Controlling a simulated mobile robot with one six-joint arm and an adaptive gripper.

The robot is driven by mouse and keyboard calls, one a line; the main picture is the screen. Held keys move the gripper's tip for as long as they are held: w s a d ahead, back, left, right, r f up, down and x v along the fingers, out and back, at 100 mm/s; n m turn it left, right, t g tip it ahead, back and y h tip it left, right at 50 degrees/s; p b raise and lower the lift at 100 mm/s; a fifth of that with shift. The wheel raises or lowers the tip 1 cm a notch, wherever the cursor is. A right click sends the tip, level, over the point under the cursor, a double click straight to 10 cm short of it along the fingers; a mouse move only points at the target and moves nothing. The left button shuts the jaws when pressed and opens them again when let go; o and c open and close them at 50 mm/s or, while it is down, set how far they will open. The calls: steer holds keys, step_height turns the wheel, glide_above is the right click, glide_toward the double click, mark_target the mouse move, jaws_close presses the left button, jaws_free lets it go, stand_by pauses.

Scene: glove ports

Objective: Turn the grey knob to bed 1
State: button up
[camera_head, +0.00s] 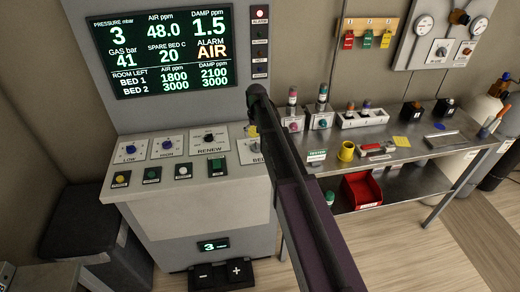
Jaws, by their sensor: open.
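A pale plate with the partly covered label "BED" (246,157) sits at the right end of the sloping console top. My dark arm crosses in front of its right part, so the rest of the label and any bed marks are hidden. A small greyish-yellow piece (252,131) shows at the arm's left edge by this plate; I cannot tell if it is the grey knob. The grey knob's pointer cannot be read. My arm reaches up from the bottom of the view to the console, and its gripper and fingertips cannot be made out.
Left of the plate are a RENEW dial (208,138) and two blue knobs, LOW (130,150) and HIGH (167,145). Several buttons line the front edge below. The screen (163,50) shows bed values above. A metal bench (410,153) stands close on the right.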

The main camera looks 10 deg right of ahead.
mark_target(257, 145)
steer(key=shift+f+b, duration=3)
steer(key=shift+f, duration=0.25)
